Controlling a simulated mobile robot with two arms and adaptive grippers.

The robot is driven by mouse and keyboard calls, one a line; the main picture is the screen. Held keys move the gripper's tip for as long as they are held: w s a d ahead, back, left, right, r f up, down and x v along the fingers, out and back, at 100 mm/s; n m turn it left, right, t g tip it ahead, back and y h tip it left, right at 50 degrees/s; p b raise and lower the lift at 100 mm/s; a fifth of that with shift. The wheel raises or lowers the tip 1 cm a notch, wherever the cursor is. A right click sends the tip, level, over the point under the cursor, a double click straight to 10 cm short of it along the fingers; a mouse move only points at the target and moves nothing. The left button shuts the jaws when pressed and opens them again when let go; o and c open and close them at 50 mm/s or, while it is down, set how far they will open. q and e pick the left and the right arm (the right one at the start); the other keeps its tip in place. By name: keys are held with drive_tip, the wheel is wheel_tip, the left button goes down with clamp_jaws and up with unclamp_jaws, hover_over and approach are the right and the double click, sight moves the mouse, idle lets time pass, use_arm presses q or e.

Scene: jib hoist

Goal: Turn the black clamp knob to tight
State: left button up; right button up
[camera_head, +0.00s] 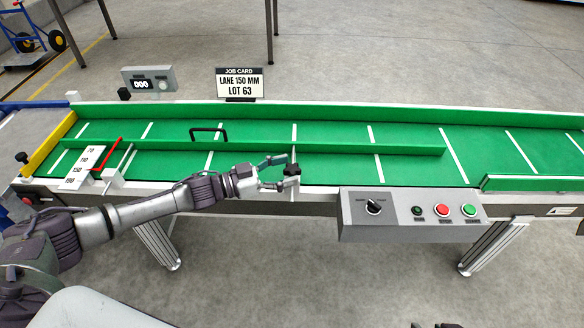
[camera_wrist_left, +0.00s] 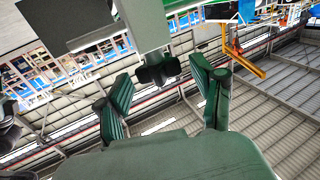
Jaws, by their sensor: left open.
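The black clamp knob (camera_head: 292,169) sits at the near edge of the green conveyor, on a pale bracket. In the left wrist view a dark lobed knob (camera_wrist_left: 158,70) shows under a grey block, between and beyond the fingertips. My left gripper (camera_head: 273,173) is open, with its fingers pointing at the knob from the left, one on the far side and one on the near side. In the left wrist view the green finger pads (camera_wrist_left: 165,98) are spread apart with nothing gripped. Any marking for tight is not readable. Small dark tips at the bottom edge may be my right gripper.
A green guide rail (camera_head: 345,147) with a black handle (camera_head: 209,131) lies along the belt. A scale plate (camera_head: 84,168) and red pointer (camera_head: 106,153) are at left. A control box (camera_head: 410,214) hangs right of the knob. A job card (camera_head: 240,84) reads lane 150 mm.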

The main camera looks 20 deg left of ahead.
use_arm(q)
drive_tip(key=v, duration=1)
